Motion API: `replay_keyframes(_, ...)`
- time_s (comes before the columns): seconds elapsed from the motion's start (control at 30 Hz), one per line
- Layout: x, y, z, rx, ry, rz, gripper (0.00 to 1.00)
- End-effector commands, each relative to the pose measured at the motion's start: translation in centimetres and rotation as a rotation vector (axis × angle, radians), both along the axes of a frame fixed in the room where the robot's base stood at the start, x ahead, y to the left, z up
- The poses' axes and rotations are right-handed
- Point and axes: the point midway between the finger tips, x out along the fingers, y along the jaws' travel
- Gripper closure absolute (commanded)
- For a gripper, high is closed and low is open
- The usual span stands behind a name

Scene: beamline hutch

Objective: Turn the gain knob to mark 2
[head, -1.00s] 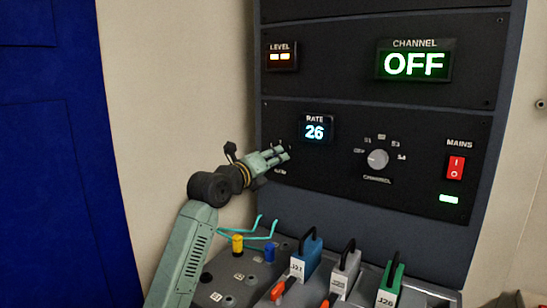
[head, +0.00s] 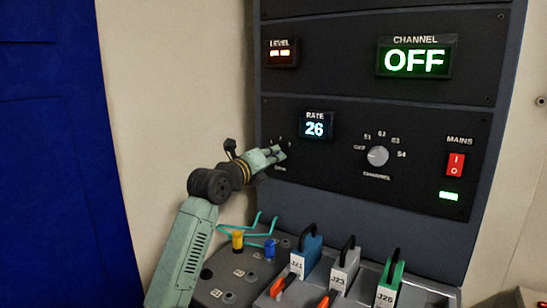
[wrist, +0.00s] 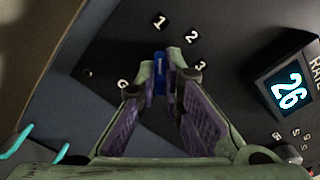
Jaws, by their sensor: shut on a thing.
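The gain knob (wrist: 160,76) shows in the wrist view as a narrow blue piece between my fingertips. Printed marks stand around it: a 1 (wrist: 160,21), a 2 (wrist: 191,37), a 3 (wrist: 200,65) and what looks like a 0 (wrist: 123,84). My gripper (wrist: 160,78) is shut on the knob, one fingertip on each side. In the head view my gripper (head: 280,152) is at the left edge of the lower black panel (head: 340,180), covering the knob.
The rate display (head: 314,127) reads 26, just right of my gripper. Further right are the channel knob (head: 377,156) and the lit red mains switch (head: 456,164). The channel display (head: 413,60) reads OFF. Below stand several handled plugs (head: 308,252) and teal cables (head: 258,226).

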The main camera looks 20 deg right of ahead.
Motion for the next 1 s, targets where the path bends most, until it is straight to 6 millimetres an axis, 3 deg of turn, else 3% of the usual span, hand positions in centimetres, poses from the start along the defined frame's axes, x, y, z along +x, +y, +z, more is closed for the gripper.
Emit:
replay_keyframes(0.37,0.04,0.07,-0.19,0.063,-0.079,0.001,1.0)
replay_keyframes(1.0,0.04,0.07,-0.2,0.373,-0.477,0.002,1.0)
